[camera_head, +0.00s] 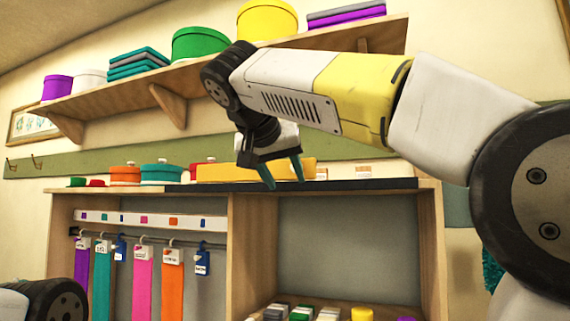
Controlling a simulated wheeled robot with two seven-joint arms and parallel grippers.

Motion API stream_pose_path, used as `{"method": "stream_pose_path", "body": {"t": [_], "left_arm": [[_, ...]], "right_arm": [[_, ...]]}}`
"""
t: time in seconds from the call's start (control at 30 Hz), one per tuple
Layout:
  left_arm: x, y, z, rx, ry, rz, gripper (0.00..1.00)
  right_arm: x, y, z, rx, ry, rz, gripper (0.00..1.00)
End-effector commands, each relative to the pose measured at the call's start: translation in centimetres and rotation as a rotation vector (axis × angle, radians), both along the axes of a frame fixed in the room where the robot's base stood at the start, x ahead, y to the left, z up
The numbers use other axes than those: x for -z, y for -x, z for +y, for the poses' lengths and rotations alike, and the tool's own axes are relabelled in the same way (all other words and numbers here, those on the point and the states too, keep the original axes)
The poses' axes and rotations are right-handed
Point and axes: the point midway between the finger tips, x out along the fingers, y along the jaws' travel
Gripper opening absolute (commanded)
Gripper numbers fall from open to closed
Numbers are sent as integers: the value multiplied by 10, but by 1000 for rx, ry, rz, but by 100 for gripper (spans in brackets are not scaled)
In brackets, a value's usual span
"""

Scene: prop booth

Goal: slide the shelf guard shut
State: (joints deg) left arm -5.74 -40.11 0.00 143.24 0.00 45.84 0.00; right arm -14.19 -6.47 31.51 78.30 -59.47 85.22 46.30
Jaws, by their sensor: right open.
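My right gripper (284,181) comes in from the right and points down over the top of the wooden cabinet (237,255). Its two teal fingers are apart with nothing seen between them. A long yellow-orange piece (215,173) lies along the cabinet top, behind the gripper and partly hidden by it. A dark strip (370,184) runs along the front edge of the top, right part. I cannot tell for sure which of these is the shelf guard, nor whether the fingers touch either. My left gripper is out of view; only a piece of my left arm shows at lower left.
Round lidded boxes, orange (125,174) and teal (161,172), stand on the cabinet top at left. A wall shelf (110,97) with boxes runs above, close behind my right arm. Coloured strips hang in the left bay; small items lie low in the right bay.

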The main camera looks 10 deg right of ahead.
Motion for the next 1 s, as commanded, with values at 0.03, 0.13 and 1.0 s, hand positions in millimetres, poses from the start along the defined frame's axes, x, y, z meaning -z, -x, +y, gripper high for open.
{"method": "stream_pose_path", "body": {"t": [0.03,0.13,1.0], "left_arm": [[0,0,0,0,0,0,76],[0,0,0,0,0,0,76],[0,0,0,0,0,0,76]], "right_arm": [[-20,-4,5,31,-32,-50,48],[-48,-5,5,96,-92,-129,48],[-37,-68,-34,149,-143,-188,48]]}}
